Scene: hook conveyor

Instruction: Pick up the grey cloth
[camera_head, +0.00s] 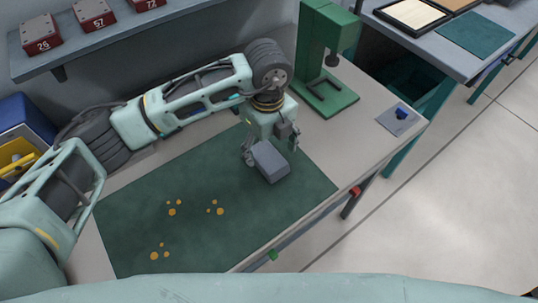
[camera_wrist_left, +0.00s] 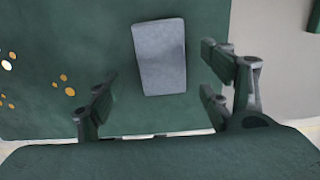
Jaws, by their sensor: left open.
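The grey cloth (camera_head: 271,161) is a small folded block on the dark green mat (camera_head: 130,225), near the mat's right part. It also shows in the left wrist view (camera_wrist_left: 159,57), at the top middle, beyond the fingertips. My left gripper (camera_wrist_left: 160,85) is open, with its fingers spread to either side of the cloth's line and nothing between them. In the head view my left gripper (camera_head: 270,152) points down over the cloth and hides its far edge. I cannot tell whether the fingers touch the cloth. My right gripper is not in view.
A green press-like stand (camera_head: 325,60) stands on the table behind the gripper. A small plate with a blue piece (camera_head: 401,112) lies at the right. Orange dots mark the mat's left part. A shelf with red numbered weights (camera_head: 95,14) runs along the back.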

